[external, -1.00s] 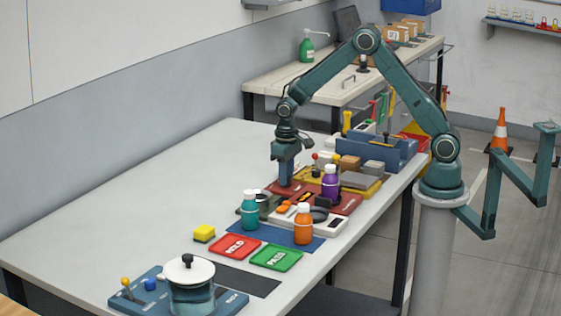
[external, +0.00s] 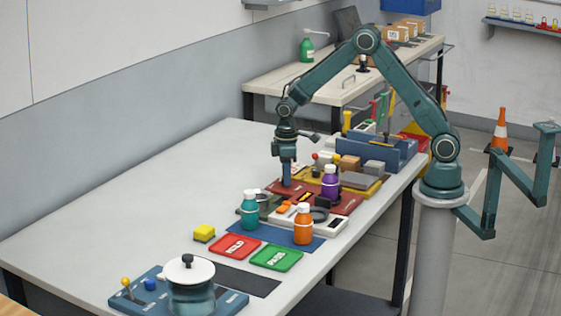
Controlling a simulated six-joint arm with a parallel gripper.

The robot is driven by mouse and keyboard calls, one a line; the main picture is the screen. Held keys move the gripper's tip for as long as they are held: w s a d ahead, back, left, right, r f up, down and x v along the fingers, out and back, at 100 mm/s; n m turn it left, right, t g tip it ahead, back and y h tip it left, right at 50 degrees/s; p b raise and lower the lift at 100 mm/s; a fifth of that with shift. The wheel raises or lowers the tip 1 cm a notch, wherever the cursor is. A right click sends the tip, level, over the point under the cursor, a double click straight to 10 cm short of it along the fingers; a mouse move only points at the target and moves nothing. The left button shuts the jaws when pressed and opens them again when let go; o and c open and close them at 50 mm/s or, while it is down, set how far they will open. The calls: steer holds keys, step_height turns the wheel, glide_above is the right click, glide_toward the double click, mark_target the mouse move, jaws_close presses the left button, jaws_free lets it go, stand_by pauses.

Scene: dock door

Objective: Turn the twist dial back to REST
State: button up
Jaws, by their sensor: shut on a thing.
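My gripper (external: 287,183) points straight down at the left end of the dark red panel (external: 344,205). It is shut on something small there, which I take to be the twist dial. The jaws hide the dial, so its pointer and any REST mark cannot be made out.
A purple bottle (external: 330,183) stands on the red panel, right of my gripper. A teal bottle (external: 250,209) and an orange bottle (external: 303,224) stand nearer the camera. A yellow panel (external: 365,187) and a blue holder (external: 395,157) lie behind. The table's left side is clear.

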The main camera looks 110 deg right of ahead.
steer(key=n, duration=0.5)
steer(key=shift+w+n, duration=0.1)
steer(key=shift+n, duration=0.2)
steer(key=n, duration=0.5)
steer(key=shift+n, duration=0.3)
steer(key=o, duration=1)
step_height(320, 180, up, 14)
steer(key=shift+f, duration=0.1)
steer(key=shift+a, duration=0.15)
stand_by(0.4)
